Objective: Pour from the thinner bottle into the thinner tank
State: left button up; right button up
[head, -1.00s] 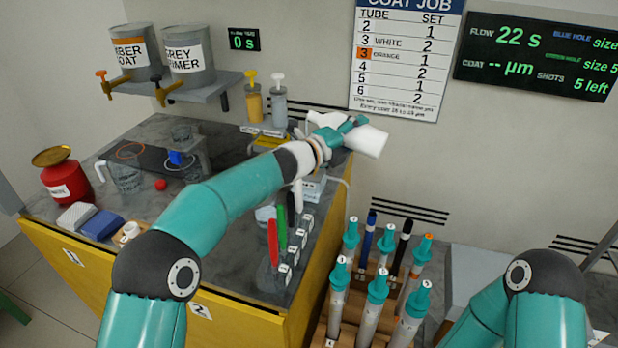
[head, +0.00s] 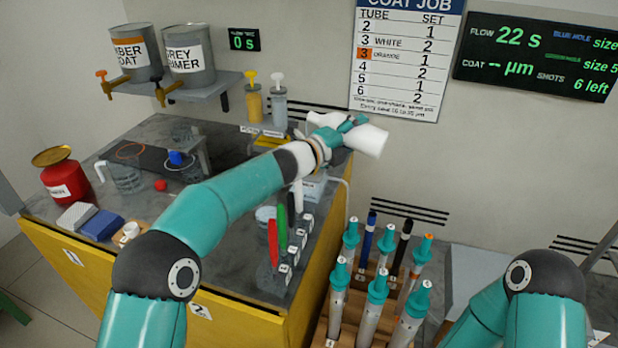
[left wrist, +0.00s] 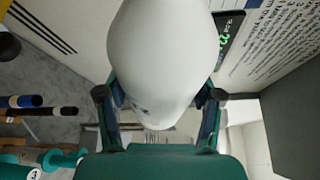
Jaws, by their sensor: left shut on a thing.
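My left gripper (head: 338,131) is shut on a white bottle (head: 368,139), held in the air above the bench's right end and tilted well over, near the wall. In the left wrist view the bottle (left wrist: 163,55) fills the middle between the two fingers (left wrist: 160,97); its label and mouth cannot be made out. A red can (head: 66,182) with a brass top and an unreadable label stands at the bench's left. I cannot tell which vessel is the thinner tank. My right arm shows at the lower right, its gripper out of view.
Two labelled grey tanks with taps, an amber one (head: 135,52) and a grey one (head: 189,56), stand on the wall shelf. Teal-capped tubes (head: 376,300) stand in a rack below the held bottle.

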pick_arm(q)
jog(key=shift+r, duration=0.15)
dwell(0.6)
jog(key=shift+m+y+p, duration=0.3)
jog(key=shift+m+p, duration=0.1)
jog(key=shift+p, duration=0.25)
jog(key=shift+a+f+m+p, duration=0.2)
jog(key=shift+m+p, duration=0.15)
jog(key=shift+m, duration=0.15)
jog(key=shift+f+y, duration=0.25)
jog(key=shift+y, duration=0.05)
jog(key=shift+f+g, duration=0.1)
jog(key=shift+g, duration=0.2)
jog(key=shift+w, duration=0.1)
